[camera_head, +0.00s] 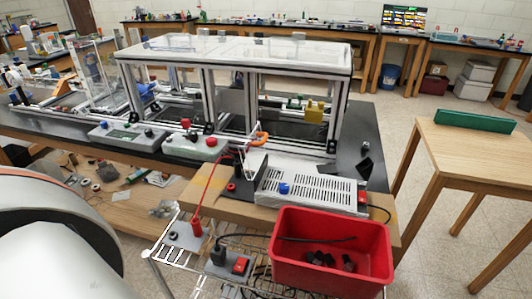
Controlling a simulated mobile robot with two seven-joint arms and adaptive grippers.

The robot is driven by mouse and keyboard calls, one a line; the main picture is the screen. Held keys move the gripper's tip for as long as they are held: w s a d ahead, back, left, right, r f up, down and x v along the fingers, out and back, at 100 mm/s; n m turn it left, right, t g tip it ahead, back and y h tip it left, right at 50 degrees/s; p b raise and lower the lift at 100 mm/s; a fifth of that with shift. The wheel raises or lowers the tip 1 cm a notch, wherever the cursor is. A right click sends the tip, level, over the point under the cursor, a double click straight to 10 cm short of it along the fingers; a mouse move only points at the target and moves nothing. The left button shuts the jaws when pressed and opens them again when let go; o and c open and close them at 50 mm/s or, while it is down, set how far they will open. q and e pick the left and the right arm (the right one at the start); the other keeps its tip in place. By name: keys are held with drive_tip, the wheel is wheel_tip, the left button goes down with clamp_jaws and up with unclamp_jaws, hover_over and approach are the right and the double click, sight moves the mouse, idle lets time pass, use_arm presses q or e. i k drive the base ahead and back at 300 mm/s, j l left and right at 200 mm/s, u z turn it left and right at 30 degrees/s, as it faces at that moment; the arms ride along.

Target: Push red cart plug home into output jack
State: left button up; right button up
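A red plug (196,228) stands on a small grey plate on the wire cart. A thin red lead rises from it towards the dark panel. A red round jack (231,187) shows on the dark panel beside the slotted grey power unit (310,187). I cannot tell which jack is the output jack, or how deep the plug sits. Neither gripper is in view. A large white and grey part, probably mine, fills the lower left.
A red bin (333,272) with dark pieces stands on the cart's right. A black plug and red switch (239,265) sit left of it. Behind is an aluminium extrusion frame (210,95) on a black bench. A wooden table (470,150) stands right, with open floor between.

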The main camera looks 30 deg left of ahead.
sight(197, 228)
drive_tip(key=k+u, duration=0.1)
drive_tip(key=u, duration=0.25)
drive_tip(key=k+l+u, duration=0.1)
drive_tip(key=u, duration=1.15)
